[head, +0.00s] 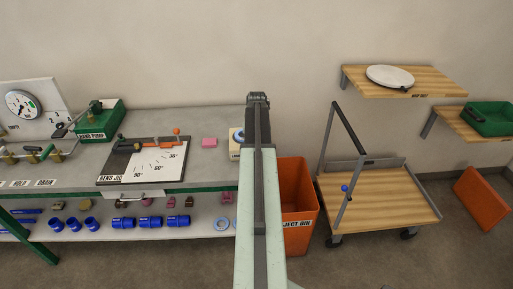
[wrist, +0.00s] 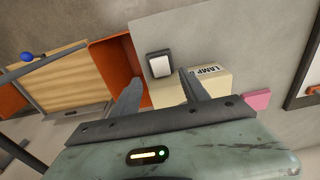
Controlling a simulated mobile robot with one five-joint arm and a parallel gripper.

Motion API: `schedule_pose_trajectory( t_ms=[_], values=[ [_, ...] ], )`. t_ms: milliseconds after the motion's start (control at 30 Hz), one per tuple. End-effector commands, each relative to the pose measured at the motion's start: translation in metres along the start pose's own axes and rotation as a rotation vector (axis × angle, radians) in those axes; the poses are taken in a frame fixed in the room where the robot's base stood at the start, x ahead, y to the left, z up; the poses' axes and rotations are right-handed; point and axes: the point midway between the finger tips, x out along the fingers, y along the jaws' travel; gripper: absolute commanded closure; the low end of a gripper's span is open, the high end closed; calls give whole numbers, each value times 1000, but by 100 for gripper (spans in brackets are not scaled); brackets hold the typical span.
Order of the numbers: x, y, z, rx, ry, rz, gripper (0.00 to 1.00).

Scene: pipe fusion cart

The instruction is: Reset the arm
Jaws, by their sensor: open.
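My arm reaches straight out from the bottom of the head view, past the right end of the workbench. My gripper (head: 258,97) is at its far end, seen against the wall; its fingers are hard to make out there. In the wrist view my gripper (wrist: 156,74) shows two grey fingers spread apart with nothing held between them. Beyond the fingers lie a cream box labelled LAMP (wrist: 192,88) and a small white panel with a dark frame (wrist: 160,65). I cannot tell whether a finger touches the box.
The grey bench (head: 205,115) holds a bend jig (head: 140,162) and a pink block (head: 209,142). An orange reject bin (head: 297,200) stands right of my arm. A wooden cart (head: 375,200) stands further right, below wall shelves (head: 430,82). Blue fittings (head: 123,222) sit on the lower shelf.

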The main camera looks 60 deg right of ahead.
Motion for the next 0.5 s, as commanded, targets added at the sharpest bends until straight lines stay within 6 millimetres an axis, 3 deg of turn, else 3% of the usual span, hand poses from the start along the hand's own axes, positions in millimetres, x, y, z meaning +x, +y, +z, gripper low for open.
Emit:
schedule_pose_trajectory(
  t_ms=[33,100,500],
  values=[
    [-19,0,0,0,0,0,47],
    [-27,0,0,0,0,1,47],
    [-26,1,0,0,0,1,47]
  ],
)
